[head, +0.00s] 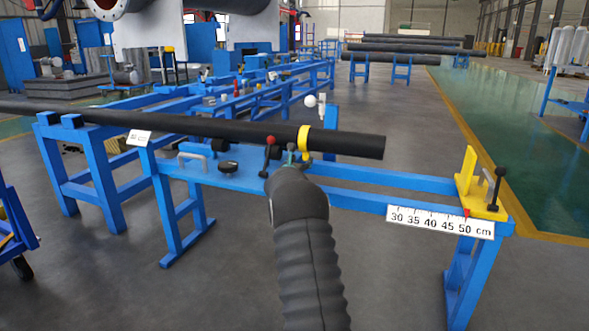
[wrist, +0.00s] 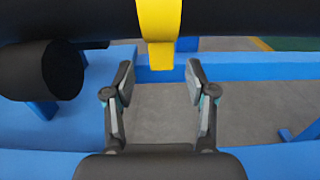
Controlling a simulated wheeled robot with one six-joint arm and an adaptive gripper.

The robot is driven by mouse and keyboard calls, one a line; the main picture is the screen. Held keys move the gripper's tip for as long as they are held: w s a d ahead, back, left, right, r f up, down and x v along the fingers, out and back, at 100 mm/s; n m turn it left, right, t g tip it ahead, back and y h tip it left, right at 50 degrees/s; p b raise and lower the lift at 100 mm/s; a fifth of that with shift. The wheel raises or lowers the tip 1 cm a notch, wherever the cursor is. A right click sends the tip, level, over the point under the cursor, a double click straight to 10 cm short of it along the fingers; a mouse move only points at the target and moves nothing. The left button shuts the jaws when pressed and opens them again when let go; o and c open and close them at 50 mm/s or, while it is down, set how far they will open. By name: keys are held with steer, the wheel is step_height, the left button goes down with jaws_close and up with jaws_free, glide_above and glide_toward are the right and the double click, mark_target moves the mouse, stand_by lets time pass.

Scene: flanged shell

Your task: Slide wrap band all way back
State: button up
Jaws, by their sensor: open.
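The yellow wrap band (head: 304,138) sits around the black pipe (head: 350,145), a short way in from the pipe's right end. In the wrist view the band (wrist: 160,20) crosses the pipe at the top centre, and its yellow tab (wrist: 160,56) hangs below. My gripper (head: 291,158) is in front of and below the band in the head view. In the wrist view my gripper (wrist: 159,80) is open, its two fingers apart to the left and right of the tab's line. Nothing is between the fingertips; the tab appears just beyond them.
The pipe lies along a blue bench (head: 240,170). A red-knobbed lever (head: 269,150) shows left of my gripper. A yellow stop (head: 480,185) with a black-knobbed handle stands at the bench's right end, above a centimetre scale (head: 440,222). A black roller (wrist: 45,75) is left of the fingers.

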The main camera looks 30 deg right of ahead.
steer(key=v, duration=0.7)
stand_by(0.5)
